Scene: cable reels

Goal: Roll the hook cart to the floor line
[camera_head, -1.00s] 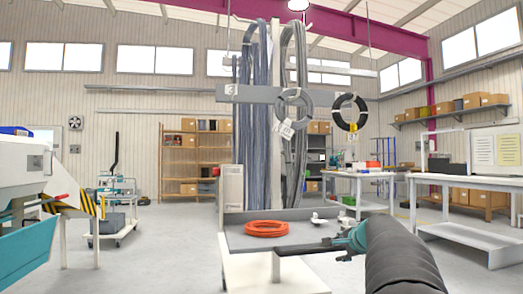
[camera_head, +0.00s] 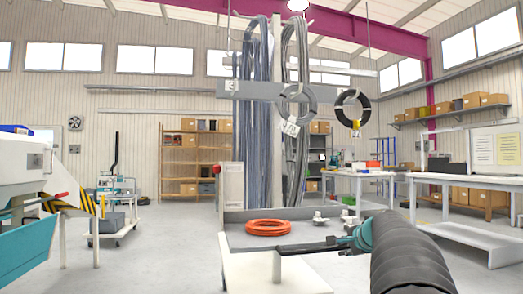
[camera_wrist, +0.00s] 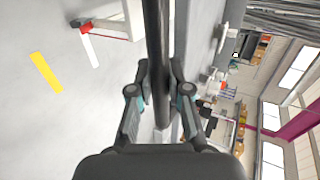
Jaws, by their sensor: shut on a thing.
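The hook cart has a grey crossbar (camera_head: 262,90) on a pale post, with thick grey-blue cable bundles (camera_head: 252,120) and smaller coils hanging from it. A dark handle bar (camera_head: 305,248) runs across the near side on a white upright. My gripper (camera_head: 352,240) is shut on this bar, which shows between the fingers (camera_wrist: 158,92) in the wrist view. A yellow floor stripe (camera_wrist: 46,72) and a white stripe (camera_wrist: 90,50) lie on the floor there; which is the floor line I cannot tell.
A white and teal machine (camera_head: 30,190) stands at the left, with a small trolley (camera_head: 112,222) beyond it. White workbenches (camera_head: 465,185) stand at the right. Shelves (camera_head: 185,160) line the back wall. Grey floor between the machine and the cart is clear.

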